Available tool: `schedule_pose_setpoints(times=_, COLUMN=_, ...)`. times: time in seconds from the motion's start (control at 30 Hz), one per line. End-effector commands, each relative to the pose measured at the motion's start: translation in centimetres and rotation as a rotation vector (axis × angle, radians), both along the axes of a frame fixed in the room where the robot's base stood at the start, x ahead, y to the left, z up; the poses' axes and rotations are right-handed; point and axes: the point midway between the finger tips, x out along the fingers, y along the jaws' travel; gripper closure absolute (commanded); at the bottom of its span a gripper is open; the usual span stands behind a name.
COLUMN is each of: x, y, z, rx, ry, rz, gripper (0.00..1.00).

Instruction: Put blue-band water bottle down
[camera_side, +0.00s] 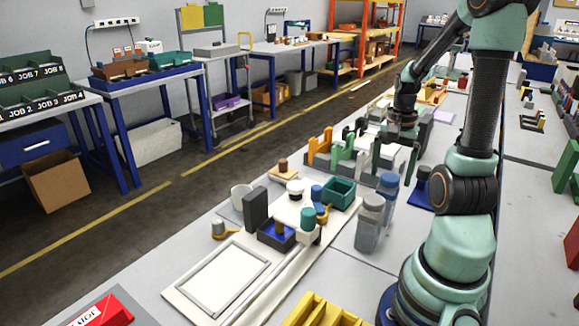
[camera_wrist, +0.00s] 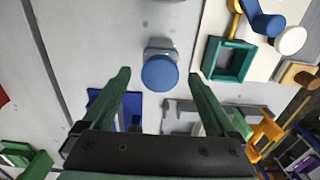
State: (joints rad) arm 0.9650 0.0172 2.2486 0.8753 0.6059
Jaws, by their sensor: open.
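A water bottle with a blue cap (camera_wrist: 160,72) and a grey body stands upright on the grey table. It also shows in the side view (camera_side: 386,190), just behind a grey bottle (camera_side: 369,222). No separate blue band can be made out. My gripper (camera_wrist: 159,74) is open, with its dark green fingers on either side of the blue cap in the wrist view and a gap on both sides. In the side view my gripper (camera_side: 393,172) points down near the bottle's top. How far the fingertips are above or around the bottle is hard to tell.
A green open box (camera_side: 339,193) stands to the left by the plotter board (camera_side: 183,291). Orange and green upright racks (camera_side: 318,150) stand behind.

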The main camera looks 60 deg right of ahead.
Motion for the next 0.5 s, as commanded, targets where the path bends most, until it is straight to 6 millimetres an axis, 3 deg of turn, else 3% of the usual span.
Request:
schedule_pose_setpoints(times=0.2, x=0.1, y=-0.1, z=3.5, rx=-0.003, ry=-0.002, rz=0.0, gripper=0.08)
schedule_pose_setpoints(times=0.37, x=0.2, y=0.1, z=4.6, rx=-0.004, ry=-0.003, rz=0.012, gripper=0.08)
schedule_pose_setpoints(times=0.5, x=2.3, y=2.1, z=5.6, rx=-0.04, ry=-0.029, rz=0.154, gripper=0.08)
